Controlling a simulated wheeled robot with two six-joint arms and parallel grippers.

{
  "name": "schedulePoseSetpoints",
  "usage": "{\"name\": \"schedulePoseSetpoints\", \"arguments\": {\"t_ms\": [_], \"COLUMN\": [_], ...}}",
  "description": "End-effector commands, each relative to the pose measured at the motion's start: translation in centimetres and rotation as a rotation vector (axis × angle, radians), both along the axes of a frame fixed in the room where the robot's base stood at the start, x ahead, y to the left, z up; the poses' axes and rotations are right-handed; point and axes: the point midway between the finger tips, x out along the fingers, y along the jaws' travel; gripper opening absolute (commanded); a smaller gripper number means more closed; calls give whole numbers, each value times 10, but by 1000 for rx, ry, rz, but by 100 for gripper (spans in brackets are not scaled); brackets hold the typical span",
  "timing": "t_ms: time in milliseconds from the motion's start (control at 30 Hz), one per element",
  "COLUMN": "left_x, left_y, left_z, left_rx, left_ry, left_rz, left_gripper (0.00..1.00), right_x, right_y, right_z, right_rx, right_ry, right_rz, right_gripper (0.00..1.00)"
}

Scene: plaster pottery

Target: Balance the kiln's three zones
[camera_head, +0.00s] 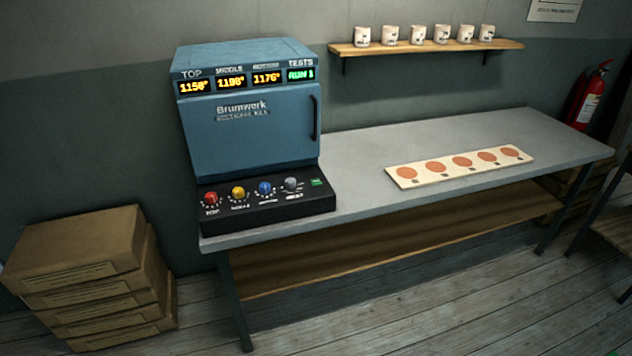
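A blue kiln (250,135) stands on the left end of a grey table (370,150), its door closed with a dark handle (314,118) on the right. Its displays read about 1150° for TOP (194,86), 1190° for MIDDLE (231,82) and 1176° for the third zone (267,78); that label is blurred. A green TESTS display (301,74) reads RUN 1. The black panel in front has a red knob (210,198), a yellow knob (238,192), a blue knob (265,188), a grey knob (291,184) and a green button (317,182). Neither gripper is in view.
A pale board (398,177) with several orange discs lies on the table's right half. A wall shelf (400,48) holds several small white cups (389,36). Stacked brown boxes (85,250) stand at left, a red fire extinguisher (588,98) at right. The table between panel and board is clear.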

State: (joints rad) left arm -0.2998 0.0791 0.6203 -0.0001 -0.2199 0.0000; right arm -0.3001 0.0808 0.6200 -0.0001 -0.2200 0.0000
Motion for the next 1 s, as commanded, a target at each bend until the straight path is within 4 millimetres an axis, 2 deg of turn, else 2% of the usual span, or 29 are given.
{"name": "schedulePoseSetpoints", "arguments": {"t_ms": [33,167,1000], "left_x": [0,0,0], "left_y": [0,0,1], "left_z": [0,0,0], "left_rx": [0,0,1], "left_ry": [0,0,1], "left_rz": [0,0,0], "left_gripper": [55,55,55], "right_x": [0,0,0], "right_y": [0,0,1], "right_z": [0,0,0], "right_rx": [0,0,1], "right_ry": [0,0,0], "right_rz": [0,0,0], "right_gripper": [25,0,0]}}
